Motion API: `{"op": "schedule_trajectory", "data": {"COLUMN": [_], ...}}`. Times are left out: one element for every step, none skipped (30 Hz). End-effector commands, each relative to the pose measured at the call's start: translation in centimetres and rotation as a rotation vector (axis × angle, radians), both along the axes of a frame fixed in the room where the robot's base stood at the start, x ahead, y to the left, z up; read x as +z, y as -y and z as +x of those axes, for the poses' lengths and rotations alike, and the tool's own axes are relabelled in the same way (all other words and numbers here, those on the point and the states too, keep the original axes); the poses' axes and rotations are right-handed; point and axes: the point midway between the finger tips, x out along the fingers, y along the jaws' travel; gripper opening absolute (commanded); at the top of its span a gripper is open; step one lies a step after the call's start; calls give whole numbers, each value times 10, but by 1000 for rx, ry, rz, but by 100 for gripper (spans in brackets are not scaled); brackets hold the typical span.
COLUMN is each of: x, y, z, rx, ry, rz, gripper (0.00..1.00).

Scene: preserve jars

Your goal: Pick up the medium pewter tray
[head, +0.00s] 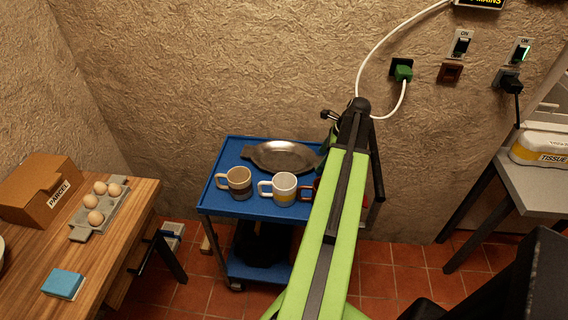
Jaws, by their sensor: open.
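The medium pewter tray (282,155) is a shallow oval metal dish with small end handles. It lies flat at the back of the blue cart's top shelf (222,207). My green and black arm reaches over the cart's right side. My gripper (327,143) is at the tray's right end and is mostly hidden behind the arm. What shows of it is open, and I see nothing held. The tray's right end is partly covered, so I cannot tell whether the gripper touches it.
A brown-grey mug (238,182), a white mug with a yellow band (284,188) and a partly hidden red mug (307,191) stand in front of the tray. A wooden table (128,222) with an egg carton is at left. A grey table (530,185) is at right.

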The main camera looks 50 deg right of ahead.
Motion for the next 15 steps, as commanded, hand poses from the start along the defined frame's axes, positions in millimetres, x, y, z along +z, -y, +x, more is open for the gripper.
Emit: {"op": "schedule_trajectory", "data": {"x": [-18,-22,-24,-25,-25,-23,-22,-21,-21,-21,-21,-21,-21,-21,-21], "y": [-2,-3,-4,-4,-4,-4,-4,-4,-4,-4,-4,-4,-4,-4,-4], "z": [3,5,7,8,8,8,8,8,8,8,8,8,8,8,8], "rx": [2,2,2,2,2,2,2,1,1,1,1,1,1,2,2], "ry": [0,0,0,0,0,0,0,0,0,0,0,0,0,0,0], "rz": [-1,-1,-1,-1,-1,-1,-1,0,0,0,0,0,0,-1,-1], "gripper": [87,87,87,87,87,87,87,87,87,87,85,79,76,72,66]}}
